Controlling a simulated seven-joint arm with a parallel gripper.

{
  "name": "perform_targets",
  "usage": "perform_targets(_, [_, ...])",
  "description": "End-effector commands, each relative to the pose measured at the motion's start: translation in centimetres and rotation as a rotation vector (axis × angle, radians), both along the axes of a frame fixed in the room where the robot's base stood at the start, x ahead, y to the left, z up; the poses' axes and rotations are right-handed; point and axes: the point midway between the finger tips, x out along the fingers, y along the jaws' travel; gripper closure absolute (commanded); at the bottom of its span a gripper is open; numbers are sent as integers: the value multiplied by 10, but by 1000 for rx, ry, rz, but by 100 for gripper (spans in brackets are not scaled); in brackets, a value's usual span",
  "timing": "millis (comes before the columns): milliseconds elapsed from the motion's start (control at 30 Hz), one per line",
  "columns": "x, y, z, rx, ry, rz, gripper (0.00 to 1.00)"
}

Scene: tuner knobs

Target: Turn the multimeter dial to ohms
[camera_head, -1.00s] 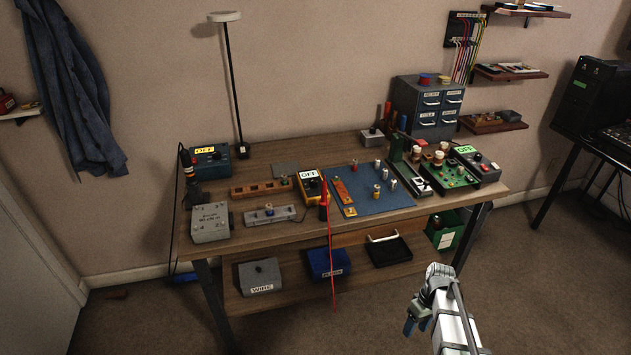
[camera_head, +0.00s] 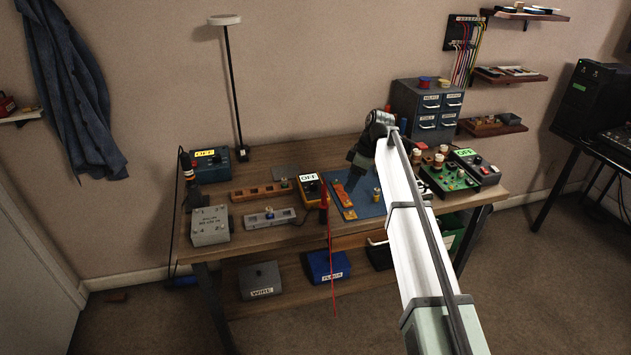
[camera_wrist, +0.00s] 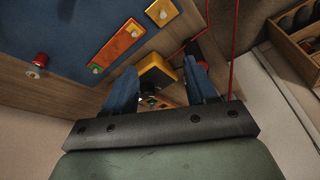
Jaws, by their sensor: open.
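The multimeter (camera_head: 310,187) is a yellow and dark box with a white display reading OFF, standing near the middle of the bench. Its yellow body also shows in the wrist view (camera_wrist: 157,70), beyond and between my fingers. Its dial is too small and dark to read. My gripper (camera_head: 360,163) is above the blue mat, to the right of the multimeter and higher than the bench. In the wrist view its two blue fingers (camera_wrist: 160,68) stand apart with nothing held between them.
A red probe (camera_head: 323,203) with a hanging red cable is close to the multimeter's right side. The blue mat (camera_head: 366,208) carries an orange strip (camera_head: 342,192) and small knobs. A wooden rack (camera_head: 262,191) lies left of the multimeter. My arm covers the mat's right part.

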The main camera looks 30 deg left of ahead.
Motion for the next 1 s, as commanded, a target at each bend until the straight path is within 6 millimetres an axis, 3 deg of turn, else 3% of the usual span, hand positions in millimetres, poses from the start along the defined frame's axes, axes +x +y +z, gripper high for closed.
perform_targets(33, [15, 26, 19, 22, -7, 30, 43])
perform_targets(133, [23, 56, 42, 56, -15, 76, 43])
perform_targets(300, [29, 83, 65, 89, -22, 118, 43])
perform_targets(400, [29, 89, 66, 96, -22, 127, 43])
perform_targets(567, [26, 94, 54, 97, -21, 128, 43])
perform_targets(1000, [15, 120, -17, 96, -22, 126, 43])
